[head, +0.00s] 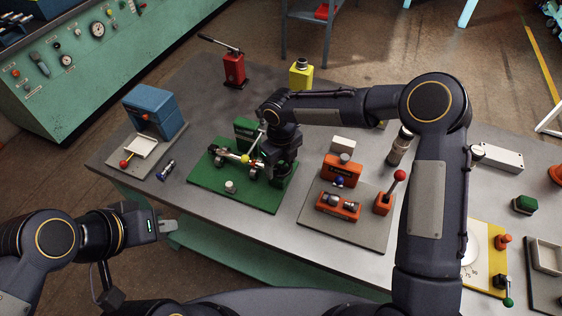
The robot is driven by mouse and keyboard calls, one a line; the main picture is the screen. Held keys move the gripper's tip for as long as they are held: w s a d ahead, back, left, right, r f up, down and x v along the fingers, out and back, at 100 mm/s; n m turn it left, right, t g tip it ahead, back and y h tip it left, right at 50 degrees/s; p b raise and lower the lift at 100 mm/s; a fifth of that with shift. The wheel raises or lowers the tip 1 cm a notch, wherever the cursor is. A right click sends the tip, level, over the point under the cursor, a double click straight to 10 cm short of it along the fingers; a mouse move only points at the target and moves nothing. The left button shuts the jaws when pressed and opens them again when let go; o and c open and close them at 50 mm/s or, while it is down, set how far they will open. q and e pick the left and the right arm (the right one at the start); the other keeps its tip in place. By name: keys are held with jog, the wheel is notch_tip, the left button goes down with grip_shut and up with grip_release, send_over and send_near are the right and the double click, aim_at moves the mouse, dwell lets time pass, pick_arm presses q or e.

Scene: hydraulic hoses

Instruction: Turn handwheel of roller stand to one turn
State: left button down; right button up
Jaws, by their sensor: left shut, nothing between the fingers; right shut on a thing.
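The roller stand (235,195) is a green base plate with a green upright block at the back and dark rollers on it. A short rod with a yellow part (245,159) lies across the rollers. My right gripper (262,168) is over the right part of the stand, pointing down, and is shut on what seems to be the handwheel. The gripper hides the handwheel, so its turn angle cannot be seen. My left gripper (170,226) is shut and empty, off the table's front left edge, apart from the stand.
A blue box unit (152,108) with a white tray stands left of the stand. A red hand pump (233,70) and a yellow bottle (301,73) stand behind.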

aim_at(281, 167)
dwell(0.4)
jog(key=o, duration=1)
jog(key=shift+c, duration=0.2)
notch_tip(281, 167, up, 7)
jog(key=shift+r+b, duration=0.15)
jog(key=shift+b, duration=0.6)
jog(key=shift+r, duration=0.3)
